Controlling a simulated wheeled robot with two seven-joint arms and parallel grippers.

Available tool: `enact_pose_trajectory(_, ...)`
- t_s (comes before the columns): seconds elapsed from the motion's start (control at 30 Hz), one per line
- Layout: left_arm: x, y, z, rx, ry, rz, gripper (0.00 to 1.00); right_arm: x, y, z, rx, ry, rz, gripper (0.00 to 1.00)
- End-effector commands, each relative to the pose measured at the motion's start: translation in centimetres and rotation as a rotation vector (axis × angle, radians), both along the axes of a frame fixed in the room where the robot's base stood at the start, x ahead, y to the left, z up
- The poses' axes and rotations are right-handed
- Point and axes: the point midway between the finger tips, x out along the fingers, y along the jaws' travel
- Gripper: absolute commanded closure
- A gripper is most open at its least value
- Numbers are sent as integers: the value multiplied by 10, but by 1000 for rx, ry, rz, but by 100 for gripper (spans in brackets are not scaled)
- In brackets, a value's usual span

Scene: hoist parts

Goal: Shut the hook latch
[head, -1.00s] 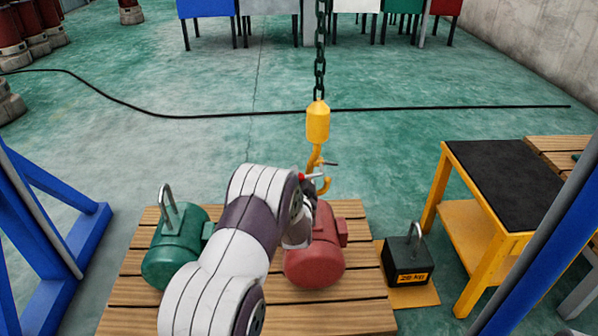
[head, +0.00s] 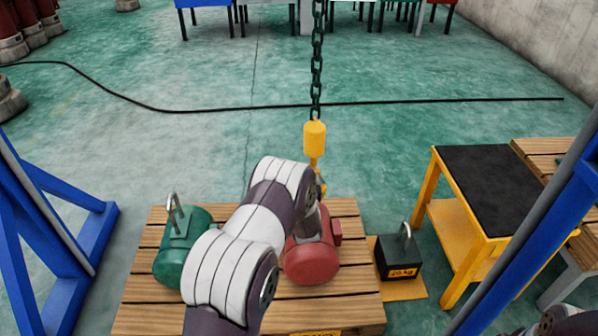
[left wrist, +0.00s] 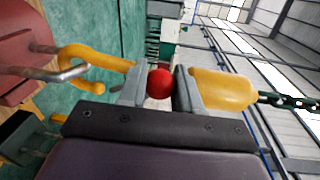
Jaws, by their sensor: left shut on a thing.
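The yellow hook block (head: 314,139) hangs on a dark chain above the red motor (head: 312,258), which lies on a slatted wooden pallet. In the left wrist view the yellow hook (left wrist: 88,62) curves near the motor's grey metal lifting loop (left wrist: 62,73); they overlap there, but I cannot tell whether the loop is seated. My left gripper (left wrist: 158,90) is shut on a round red knob (left wrist: 160,84) beside the hook, between the hook's curve and the block (left wrist: 222,90). The latch itself is mostly hidden by the fingers. In the head view my left arm covers most of the hook.
A green motor (head: 183,250) with a metal loop stands left on the pallet (head: 345,317). A black weight (head: 400,260) stands right of it. A yellow cart (head: 490,190) is further right. Blue frame posts (head: 60,235) flank both sides.

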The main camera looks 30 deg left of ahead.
Motion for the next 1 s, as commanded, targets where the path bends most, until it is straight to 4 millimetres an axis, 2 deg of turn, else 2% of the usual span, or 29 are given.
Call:
enact_pose_trajectory(0.03, 1, -1, 5, 15, 6, 0, 100, 0, 0, 6, 0, 0, 0, 100)
enact_pose_trajectory(0.2, 2, -2, 6, 62, 34, 0, 100, 0, 0, 11, 0, 0, 0, 100)
enact_pose_trajectory(0.77, 3, -3, 5, 88, 51, 1, 100, 0, 0, 12, 0, 0, 0, 100)
enact_pose_trajectory(0.8, 3, -3, 5, 88, 51, 1, 64, 0, 0, 12, 0, 0, 0, 100)
enact_pose_trajectory(0.87, 3, -3, 5, 88, 51, 1, 44, 0, 0, 12, 0, 0, 0, 100)
enact_pose_trajectory(1.0, 2, -3, 5, 87, 52, 1, 43, 0, 0, 12, 0, 0, 0, 100)
